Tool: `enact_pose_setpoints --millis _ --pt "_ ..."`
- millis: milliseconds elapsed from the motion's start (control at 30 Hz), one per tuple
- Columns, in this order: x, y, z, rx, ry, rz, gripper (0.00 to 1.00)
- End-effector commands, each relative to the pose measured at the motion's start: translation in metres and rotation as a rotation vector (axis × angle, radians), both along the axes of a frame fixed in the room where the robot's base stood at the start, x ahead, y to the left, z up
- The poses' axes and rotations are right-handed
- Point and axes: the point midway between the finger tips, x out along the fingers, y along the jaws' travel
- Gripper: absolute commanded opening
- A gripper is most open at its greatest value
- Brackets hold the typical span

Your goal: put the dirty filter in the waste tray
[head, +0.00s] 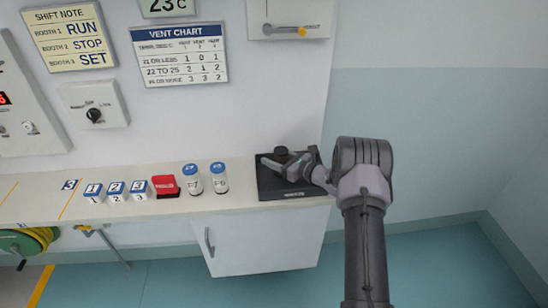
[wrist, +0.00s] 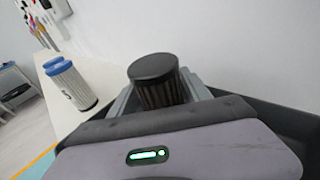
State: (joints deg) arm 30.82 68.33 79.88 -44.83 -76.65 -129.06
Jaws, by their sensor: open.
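The dirty filter, a dark pleated cylinder with a black cap (wrist: 153,68), stands upright between the fingers of my gripper (wrist: 160,92) in the wrist view. In the head view its black top (head: 281,152) shows over the black waste tray (head: 292,194) at the right end of the counter. My gripper (head: 283,163) is open, low over the tray, with a finger on either side of the filter. The filter's lower part is hidden by my gripper, so I cannot tell whether its base rests on the tray floor.
Two white filters with blue caps (head: 219,180) stand left of the tray. A red box (head: 165,186) and several numbered blocks (head: 115,191) sit farther left. The wall is close behind the counter (head: 235,201). Open floor lies to the right.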

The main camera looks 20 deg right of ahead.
Motion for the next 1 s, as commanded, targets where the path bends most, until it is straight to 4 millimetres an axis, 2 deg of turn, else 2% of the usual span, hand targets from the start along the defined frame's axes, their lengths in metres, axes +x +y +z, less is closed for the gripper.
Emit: enact_pose_setpoints --millis 100,333,467,567,633,667,733,800,867,900,967,1000 --pt "-0.025 -0.016 0.011 0.0 -0.002 -0.008 0.66" --pt "-0.081 -0.043 0.02 0.0 -0.002 -0.004 0.66" --pt "-0.098 -0.051 0.022 0.0 -0.002 -0.003 0.66" --pt "-0.095 -0.055 0.033 0.027 0.023 -0.035 0.66" --pt "-0.079 -0.059 0.061 0.107 0.091 -0.127 0.66" --pt "-0.07 -0.061 0.081 0.171 0.132 -0.195 0.66" --pt "-0.055 -0.062 0.136 0.394 0.24 -0.403 0.66" --pt "-0.058 -0.056 0.191 0.685 0.325 -0.627 0.66" --pt "-0.078 -0.042 0.233 0.986 0.378 -0.817 0.66" --pt "-0.101 -0.027 0.257 1.214 0.406 -0.938 0.66" --pt "-0.149 0.003 0.284 1.599 0.446 -1.115 0.66" --pt "-0.189 0.028 0.292 1.873 0.476 -1.229 0.66"
